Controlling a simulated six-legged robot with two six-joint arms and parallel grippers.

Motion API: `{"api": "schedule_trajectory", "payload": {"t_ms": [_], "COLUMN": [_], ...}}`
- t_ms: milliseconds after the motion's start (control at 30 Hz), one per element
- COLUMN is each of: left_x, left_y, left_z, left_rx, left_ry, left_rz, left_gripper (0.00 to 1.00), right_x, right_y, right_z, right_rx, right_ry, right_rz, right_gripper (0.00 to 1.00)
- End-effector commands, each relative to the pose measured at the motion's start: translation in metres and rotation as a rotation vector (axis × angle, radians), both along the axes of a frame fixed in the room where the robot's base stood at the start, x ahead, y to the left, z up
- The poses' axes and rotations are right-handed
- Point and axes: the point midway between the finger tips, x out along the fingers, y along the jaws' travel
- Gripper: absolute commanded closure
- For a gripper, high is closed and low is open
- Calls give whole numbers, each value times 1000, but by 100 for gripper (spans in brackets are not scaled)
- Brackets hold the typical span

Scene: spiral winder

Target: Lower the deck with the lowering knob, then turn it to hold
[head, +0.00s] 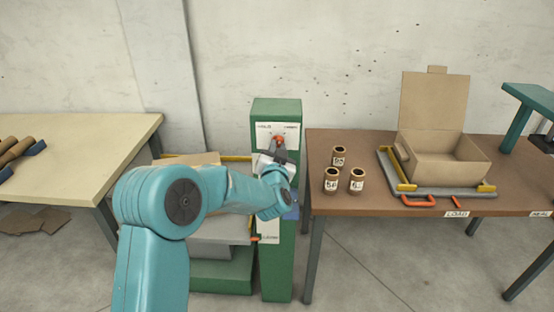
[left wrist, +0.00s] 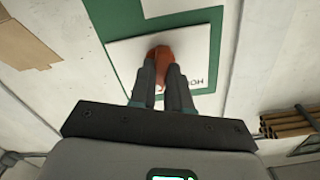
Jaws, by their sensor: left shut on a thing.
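The lowering knob (head: 279,141) is a small red-orange handle on a white label plate (head: 291,132) near the top of the green post (head: 276,106). The plate carries a word that reads HOLD at its left and a smaller word at its right. My left gripper (head: 278,154) is shut on the knob. In the left wrist view, both dark fingers of the left gripper (left wrist: 163,75) close around the knob (left wrist: 163,52). The deck (head: 222,229), grey with yellow edging, stands left of the post and is partly hidden by my left arm. My right gripper is not in view.
A brown table (head: 380,202) right of the post holds several labelled tubes and an open cardboard box (head: 447,158) on a tray. A pale table (head: 75,130) stands at the left. Cardboard sheets (head: 32,220) lie on the floor beneath it.

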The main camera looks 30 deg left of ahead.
Motion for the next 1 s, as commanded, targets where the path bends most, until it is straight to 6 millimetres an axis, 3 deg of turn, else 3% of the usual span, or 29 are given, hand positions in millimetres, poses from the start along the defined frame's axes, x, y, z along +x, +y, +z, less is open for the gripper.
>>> {"api": "schedule_trajectory", "payload": {"t_ms": [33,400,1000], "left_x": [0,0,0], "left_y": [-1,0,0], "left_z": [-7,-6,-4], "left_rx": [-38,-340,-778], "left_ry": [-26,-209,-476], "left_rz": [-2,-1,-1], "left_gripper": [100,100,100], "right_x": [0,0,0], "right_y": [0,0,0], "right_z": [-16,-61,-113], "right_rx": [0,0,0], "right_ry": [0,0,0], "right_rz": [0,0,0], "right_gripper": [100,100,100]}}
